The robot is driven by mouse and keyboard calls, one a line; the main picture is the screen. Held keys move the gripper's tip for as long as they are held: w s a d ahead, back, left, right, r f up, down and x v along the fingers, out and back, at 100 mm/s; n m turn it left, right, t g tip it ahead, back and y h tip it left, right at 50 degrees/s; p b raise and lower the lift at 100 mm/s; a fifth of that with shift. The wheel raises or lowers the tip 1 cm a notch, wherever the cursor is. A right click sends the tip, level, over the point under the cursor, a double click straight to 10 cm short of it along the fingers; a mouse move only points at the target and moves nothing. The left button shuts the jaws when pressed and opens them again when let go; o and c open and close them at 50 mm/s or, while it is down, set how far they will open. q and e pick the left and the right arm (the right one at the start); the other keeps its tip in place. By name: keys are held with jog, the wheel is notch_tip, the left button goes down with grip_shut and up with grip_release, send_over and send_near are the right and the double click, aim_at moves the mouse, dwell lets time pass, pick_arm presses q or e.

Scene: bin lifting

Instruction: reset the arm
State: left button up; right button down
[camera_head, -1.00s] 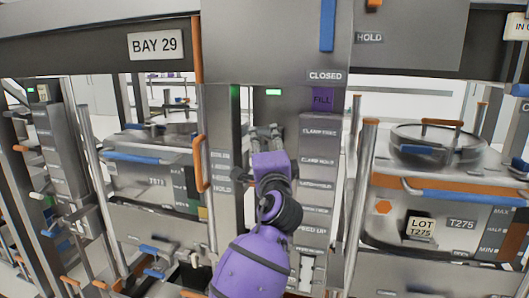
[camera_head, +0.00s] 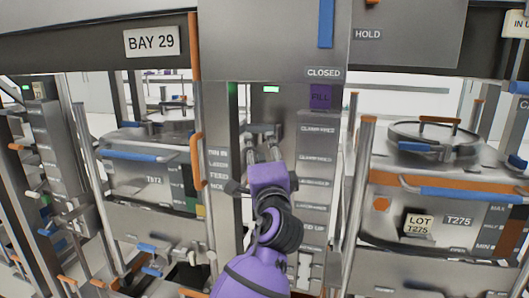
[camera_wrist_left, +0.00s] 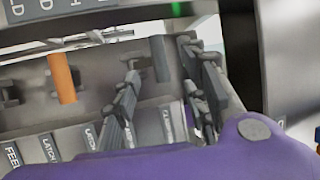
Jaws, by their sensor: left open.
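My left gripper (camera_head: 263,146) is at the centre of the head view, on the purple arm, in front of the grey control column between the two bays. Its two dark fingers point away from me and stand apart with nothing held between them. In the left wrist view the gripper (camera_wrist_left: 160,62) is open too. A grey block-shaped handle (camera_wrist_left: 160,58) shows between and beyond the fingertips; I cannot tell whether they touch it. My right gripper is in neither view.
An orange handle (camera_wrist_left: 62,78) stands left of the fingers. A labelled panel (camera_head: 318,170) is close on the right, under a purple plate (camera_head: 320,97). Vertical posts flank the column. A lidded bin (camera_head: 440,225) with a LOT tag stands at right; another bin (camera_head: 150,165) stands at left.

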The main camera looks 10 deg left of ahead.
pick_arm(q)
jog(key=d+f+n+h, duration=0.3)
jog(key=d+f+h, duration=0.25)
jog(key=f, duration=0.25)
jog(key=s+a+f+n+g+h+p, duration=0.1)
jog(key=s+f, duration=0.4)
jog(key=f, duration=0.4)
jog(key=s+a+f+n+g+h, duration=0.15)
jog(key=s+f, duration=0.25)
jog(key=f, duration=0.4)
jog(key=s+f+n+g+h+p, duration=0.1)
jog(key=s+f+n+g, duration=0.1)
jog(key=s+f, duration=0.5)
jog(key=s+a+f+n+g, duration=0.1)
jog(key=s+a+f+g, duration=0.1)
jog(key=s+f, duration=0.5)
jog(key=s+a+f+n+g, duration=0.2)
jog(key=s+f, duration=0.6)
jog(key=s, duration=0.7)
jog(key=s+a+f+n+g+p, duration=0.1)
jog(key=s+a+f+g, duration=0.1)
jog(key=s+f, duration=0.6)
jog(key=s, duration=0.3)
jog(key=shift+s+f+y, duration=0.15)
jog(key=shift+s+y, duration=0.05)
jog(key=shift+y, duration=0.2)
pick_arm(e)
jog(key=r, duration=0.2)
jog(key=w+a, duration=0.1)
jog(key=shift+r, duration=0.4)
